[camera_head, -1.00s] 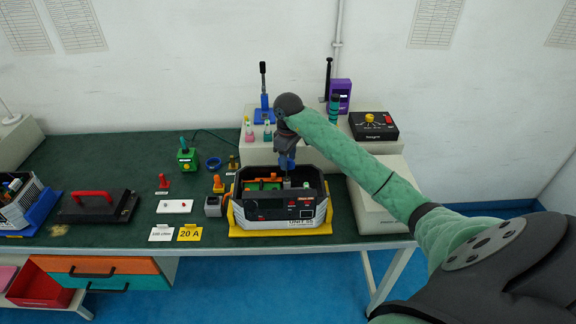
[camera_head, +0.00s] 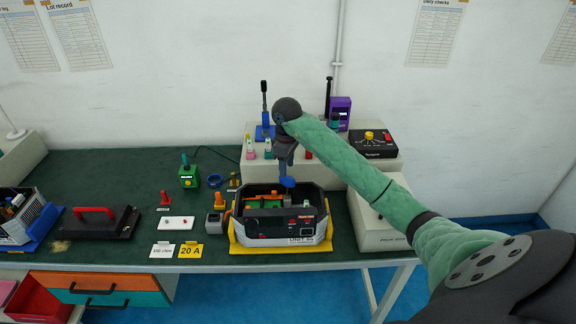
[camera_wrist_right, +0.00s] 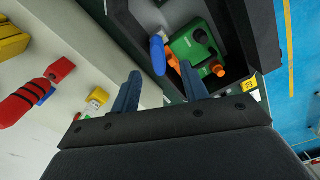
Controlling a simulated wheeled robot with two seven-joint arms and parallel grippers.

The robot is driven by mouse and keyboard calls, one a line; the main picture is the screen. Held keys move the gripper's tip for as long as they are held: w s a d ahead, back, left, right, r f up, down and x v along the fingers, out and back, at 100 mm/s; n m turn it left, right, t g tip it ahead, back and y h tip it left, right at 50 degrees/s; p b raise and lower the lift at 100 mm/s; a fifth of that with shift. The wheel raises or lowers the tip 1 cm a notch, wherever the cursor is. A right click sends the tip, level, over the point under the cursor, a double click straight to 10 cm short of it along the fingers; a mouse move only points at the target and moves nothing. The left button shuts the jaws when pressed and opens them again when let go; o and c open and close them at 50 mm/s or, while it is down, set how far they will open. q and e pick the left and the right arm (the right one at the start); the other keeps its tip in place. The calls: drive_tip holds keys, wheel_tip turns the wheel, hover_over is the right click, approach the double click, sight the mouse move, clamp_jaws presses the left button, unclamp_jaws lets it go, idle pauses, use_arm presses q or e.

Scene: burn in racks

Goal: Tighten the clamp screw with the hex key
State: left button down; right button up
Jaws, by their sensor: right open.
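The open black unit box (camera_head: 285,228) with a pale lower front sits on a yellow base on the bench. It holds a green block (camera_head: 262,203) with orange parts, also visible in the right wrist view (camera_wrist_right: 197,46). A bright blue piece (camera_head: 288,182), perhaps the hex key's handle, stands over the box's back part. It also shows in the right wrist view (camera_wrist_right: 158,55), beyond the fingertips and beside an orange part. My right gripper (camera_wrist_right: 161,82) is open and empty, pointing down above it. I cannot make out the clamp screw. My left gripper is out of view.
A pale raised block behind the box carries a blue press (camera_head: 264,130), a purple device (camera_head: 340,108) and a black control box (camera_head: 374,144). A black case with a red handle (camera_head: 95,213) lies left. Green bench top is free at the back left.

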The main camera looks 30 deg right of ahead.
sight(287, 182)
drive_tip(key=w+a+r+n+b, duration=0.2)
drive_tip(key=w+a+n+b, duration=0.15)
drive_tip(key=n, duration=1.35)
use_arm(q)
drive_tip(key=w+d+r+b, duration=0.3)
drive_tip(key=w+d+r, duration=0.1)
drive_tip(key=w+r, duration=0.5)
use_arm(e)
drive_tip(key=s+d+n, duration=0.1)
drive_tip(key=n, duration=0.5)
drive_tip(key=s+d+f+n, duration=0.1)
drive_tip(key=n, duration=0.5)
drive_tip(key=s+d+f+n, duration=0.1)
drive_tip(key=n, duration=0.4)
drive_tip(key=shift+s+d+f+n, duration=0.15)
drive_tip(key=shift+s+d+n, duration=0.05)
drive_tip(key=shift+d+n, duration=0.2)
use_arm(q)
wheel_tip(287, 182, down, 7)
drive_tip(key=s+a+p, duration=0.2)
drive_tip(key=p, duration=0.1)
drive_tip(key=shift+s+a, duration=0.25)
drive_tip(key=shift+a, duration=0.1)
use_arm(e)
drive_tip(key=shift+f, duration=3.85)
clamp_jaws()
